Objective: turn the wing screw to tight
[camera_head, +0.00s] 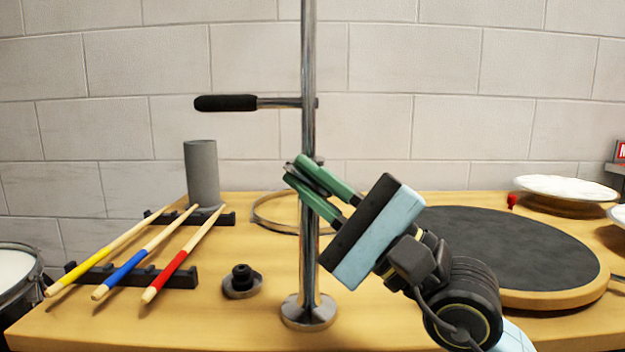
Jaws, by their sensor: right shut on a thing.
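My right gripper (292,172) reaches in from the lower right, its green fingers crossing the chrome post (309,60). Its jaws are shut on the wing screw at the post, about halfway up. The fingers hide nearly all of the screw, so its angle cannot be told. The post stands upright on a round chrome base (308,312). A side rod with a black grip (226,103) sticks out to the left from the post, above the fingers. My left gripper is not in view.
Three drumsticks with yellow, blue (143,259) and red bands lie on black racks (131,275) at left. A grey cylinder (202,172) stands behind them. A small black knobbed piece (241,281) sits left of the base. A round dark pad (520,250) lies at right.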

